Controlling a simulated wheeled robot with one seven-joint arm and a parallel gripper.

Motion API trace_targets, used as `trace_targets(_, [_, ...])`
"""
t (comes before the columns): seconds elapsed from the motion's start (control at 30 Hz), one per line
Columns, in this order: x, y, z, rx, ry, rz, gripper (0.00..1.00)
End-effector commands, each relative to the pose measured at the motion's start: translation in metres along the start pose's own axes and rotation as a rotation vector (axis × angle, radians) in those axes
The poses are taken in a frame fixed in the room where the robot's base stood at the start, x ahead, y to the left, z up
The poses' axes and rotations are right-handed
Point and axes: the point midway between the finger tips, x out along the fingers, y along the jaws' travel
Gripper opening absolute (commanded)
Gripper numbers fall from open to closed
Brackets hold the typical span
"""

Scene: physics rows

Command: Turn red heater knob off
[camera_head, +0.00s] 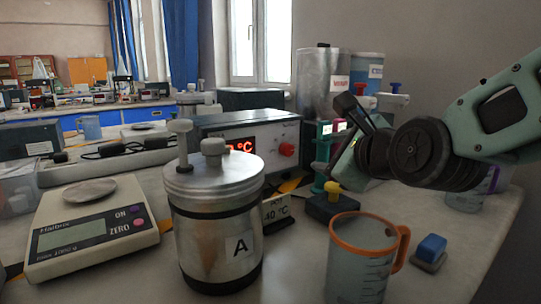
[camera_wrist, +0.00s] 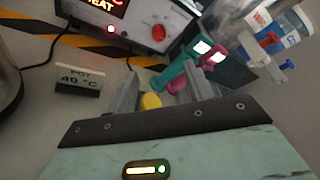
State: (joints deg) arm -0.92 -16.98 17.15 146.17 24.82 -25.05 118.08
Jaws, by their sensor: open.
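The red heater knob (camera_head: 287,149) is on the front of the dark heater box (camera_head: 230,122), right of its lit red display. In the wrist view, the red knob (camera_wrist: 158,32) sits on the pale front panel near the top, beyond the fingertips. My gripper (camera_head: 350,108) is to the right of the knob in the head view, apart from it. In the wrist view my gripper's two grey fingers (camera_wrist: 160,78) are spread with nothing held between them. The knob's pointer direction is too small to tell.
A metal pot marked A (camera_head: 215,225) stands in front of the heater. An orange-rimmed jug (camera_head: 365,262), a scale (camera_head: 90,228) and a 40 °C sign (camera_head: 276,210) are nearby.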

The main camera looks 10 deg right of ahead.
Motion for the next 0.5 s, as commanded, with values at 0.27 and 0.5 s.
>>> trace_targets(0.27, [0.013, -0.003, 0.002, 0.002, 0.006, 0.002, 0.52])
trace_targets(0.5, [0.037, -0.003, 0.002, 0.003, 0.005, 0.004, 0.52])
